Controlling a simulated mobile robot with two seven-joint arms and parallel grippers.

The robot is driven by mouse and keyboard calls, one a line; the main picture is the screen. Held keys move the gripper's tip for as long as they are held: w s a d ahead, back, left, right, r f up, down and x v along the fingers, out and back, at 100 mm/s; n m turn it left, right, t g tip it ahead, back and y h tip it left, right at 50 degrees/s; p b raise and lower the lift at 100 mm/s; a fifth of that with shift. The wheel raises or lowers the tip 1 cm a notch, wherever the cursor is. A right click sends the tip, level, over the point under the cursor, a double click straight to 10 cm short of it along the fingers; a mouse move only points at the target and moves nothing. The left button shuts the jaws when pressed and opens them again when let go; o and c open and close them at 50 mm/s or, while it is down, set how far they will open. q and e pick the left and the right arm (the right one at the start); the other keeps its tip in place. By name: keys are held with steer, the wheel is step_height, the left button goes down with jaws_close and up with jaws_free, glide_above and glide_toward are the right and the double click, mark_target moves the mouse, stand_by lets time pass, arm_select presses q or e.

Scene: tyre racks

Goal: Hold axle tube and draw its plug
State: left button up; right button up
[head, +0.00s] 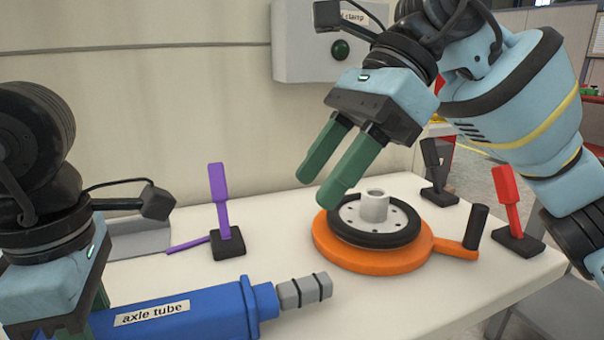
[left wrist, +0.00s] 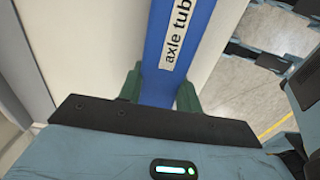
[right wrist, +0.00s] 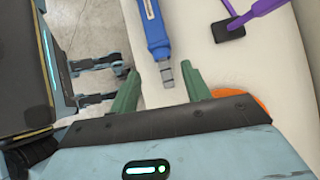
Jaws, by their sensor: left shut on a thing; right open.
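The blue axle tube (head: 190,308) lies along the front left of the table, with its label facing up. Its grey plug (head: 304,291) with dark rings sticks out of the right end. In the left wrist view the tube (left wrist: 178,40) runs between the fingers of my left gripper (left wrist: 160,92), which is shut on it. My right gripper (head: 333,182) is open and empty, in the air above the orange turntable's left side. In the right wrist view the plug (right wrist: 167,76) shows beyond and between the open fingers (right wrist: 160,82).
An orange turntable (head: 372,262) with a handle carries a black-rimmed hub (head: 374,208) at the table's middle. Purple (head: 222,205), black (head: 436,175) and red (head: 509,205) levers stand on dark bases. A grey clamp box (head: 300,50) hangs on the wall.

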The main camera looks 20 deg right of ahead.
mark_target(302, 283)
steer(key=d+h, duration=0.1)
steer(key=d+f+n+h, duration=0.1)
steer(key=h, duration=0.1)
steer(key=shift+s+f, duration=0.1)
steer(key=shift+s, duration=0.05)
steer(key=x, duration=1.2)
steer(key=shift+s+a, duration=0.1)
jaws_close()
steer(key=shift+d, duration=2.2)
